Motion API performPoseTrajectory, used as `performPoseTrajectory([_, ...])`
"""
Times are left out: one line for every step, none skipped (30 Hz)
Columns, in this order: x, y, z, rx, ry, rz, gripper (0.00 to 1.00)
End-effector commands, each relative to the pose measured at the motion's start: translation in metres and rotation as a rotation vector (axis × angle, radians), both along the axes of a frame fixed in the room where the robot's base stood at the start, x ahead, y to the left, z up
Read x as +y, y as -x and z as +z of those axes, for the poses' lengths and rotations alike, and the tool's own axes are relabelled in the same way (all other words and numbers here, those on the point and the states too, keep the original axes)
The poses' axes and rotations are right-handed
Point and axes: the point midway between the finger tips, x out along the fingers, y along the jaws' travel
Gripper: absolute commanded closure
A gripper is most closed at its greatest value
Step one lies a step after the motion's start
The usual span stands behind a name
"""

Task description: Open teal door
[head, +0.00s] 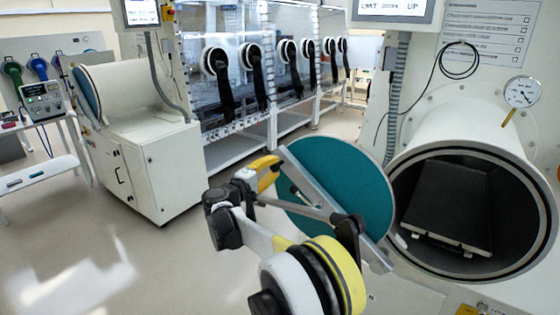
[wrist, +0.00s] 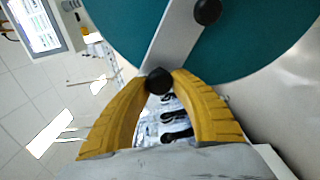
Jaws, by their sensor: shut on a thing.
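The round teal door (head: 345,185) stands swung out to the left of the white cylindrical chamber (head: 450,125), whose mouth is uncovered. A grey bar (head: 325,205) crosses the door's face. In the wrist view the teal door (wrist: 240,45) fills the top, and its bar (wrist: 175,42) ends in a black knob (wrist: 159,80). My gripper (wrist: 160,84) has its yellow fingers closed on this knob. In the head view my gripper (head: 270,170) is at the door's left edge, and the knob is hidden there.
A dark tray (head: 450,205) lies inside the chamber. A pressure gauge (head: 521,92) sits above its mouth. A white cabinet (head: 145,165) and a row of gloveboxes (head: 270,65) stand behind. The floor (head: 130,250) at left is clear.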

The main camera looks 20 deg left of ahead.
Motion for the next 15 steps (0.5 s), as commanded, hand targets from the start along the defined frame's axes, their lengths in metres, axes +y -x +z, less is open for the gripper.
performPoseTrajectory([0.005, -0.002, -0.01, 0.005, 0.017, 0.004, 1.0])
performPoseTrajectory([0.007, -0.002, -0.013, 0.008, 0.027, 0.003, 1.0])
performPoseTrajectory([0.009, -0.003, -0.017, 0.011, 0.038, 0.003, 1.0])
performPoseTrajectory([0.01, -0.003, -0.02, 0.014, 0.046, 0.003, 1.0])
performPoseTrajectory([0.011, -0.004, -0.023, 0.016, 0.054, 0.003, 1.0])
performPoseTrajectory([0.012, -0.004, -0.025, 0.019, 0.06, 0.003, 1.0])
performPoseTrajectory([0.013, -0.004, -0.027, 0.021, 0.065, 0.002, 1.0])
performPoseTrajectory([0.013, -0.005, -0.029, 0.022, 0.068, 0.002, 1.0])
performPoseTrajectory([0.014, -0.005, -0.03, 0.024, 0.073, 0.002, 1.0])
performPoseTrajectory([0.014, -0.005, -0.031, 0.024, 0.075, 0.002, 1.0])
performPoseTrajectory([0.014, -0.005, -0.032, 0.025, 0.077, 0.002, 1.0])
performPoseTrajectory([0.014, -0.005, -0.032, 0.026, 0.079, 0.001, 1.0])
performPoseTrajectory([0.014, -0.005, -0.032, 0.027, 0.079, 0.001, 1.0])
performPoseTrajectory([0.014, -0.005, -0.033, 0.027, 0.08, 0.001, 1.0])
performPoseTrajectory([0.014, -0.005, -0.033, 0.027, 0.08, 0.001, 1.0])
